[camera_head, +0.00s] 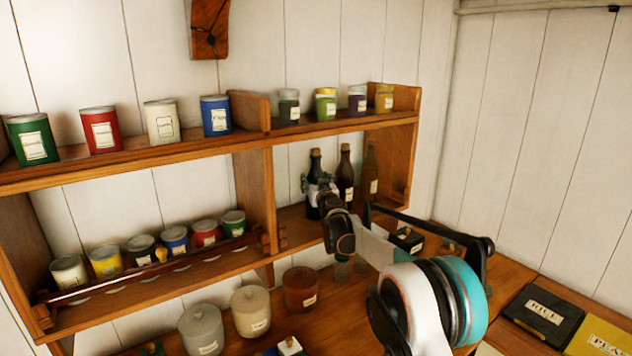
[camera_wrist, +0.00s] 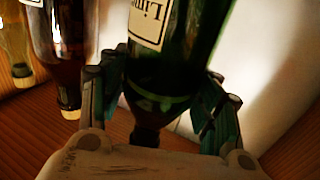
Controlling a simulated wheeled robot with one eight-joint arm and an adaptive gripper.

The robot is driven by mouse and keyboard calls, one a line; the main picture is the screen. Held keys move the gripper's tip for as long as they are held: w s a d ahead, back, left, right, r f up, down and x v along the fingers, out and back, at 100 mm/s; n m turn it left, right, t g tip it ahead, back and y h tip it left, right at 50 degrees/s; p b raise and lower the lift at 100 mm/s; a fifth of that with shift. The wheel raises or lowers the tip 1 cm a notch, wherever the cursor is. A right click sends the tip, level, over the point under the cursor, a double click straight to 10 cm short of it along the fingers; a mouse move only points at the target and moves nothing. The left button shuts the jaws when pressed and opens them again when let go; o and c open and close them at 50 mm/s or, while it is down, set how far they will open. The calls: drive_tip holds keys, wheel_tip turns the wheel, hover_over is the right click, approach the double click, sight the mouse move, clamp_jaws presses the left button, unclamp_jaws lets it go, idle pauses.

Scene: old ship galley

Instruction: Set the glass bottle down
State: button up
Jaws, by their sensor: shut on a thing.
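The glass bottle (camera_head: 313,167), dark green with a cork-coloured top, stands upright in the right-hand lower compartment of the wall shelf. My gripper (camera_head: 319,186) reaches in from the front and is shut on it. In the wrist view, the green bottle (camera_wrist: 178,55) with a pale label appears upside down, between both fingers of my gripper (camera_wrist: 162,98). My gripper partly covers the bottle in the head view. Its base is at or close to the shelf board (camera_head: 290,222); I cannot tell whether it touches.
A dark brown bottle (camera_head: 346,170) and an amber bottle (camera_head: 370,170) stand just right of the held one. The compartment's side walls and the upper shelf (camera_head: 330,128) with jars enclose the space. Canisters (camera_head: 250,312) stand on the counter below.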

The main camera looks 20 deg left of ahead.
drive_tip(key=o, duration=1.3)
drive_tip(key=shift+f, duration=0.2)
drive_tip(key=o, duration=0.4)
drive_tip(key=shift+r, duration=0.1)
drive_tip(key=shift+r, duration=0.15)
drive_tip(key=b+v, duration=0.1)
drive_tip(key=v, duration=1.1)
drive_tip(key=shift+b, duration=0.35)
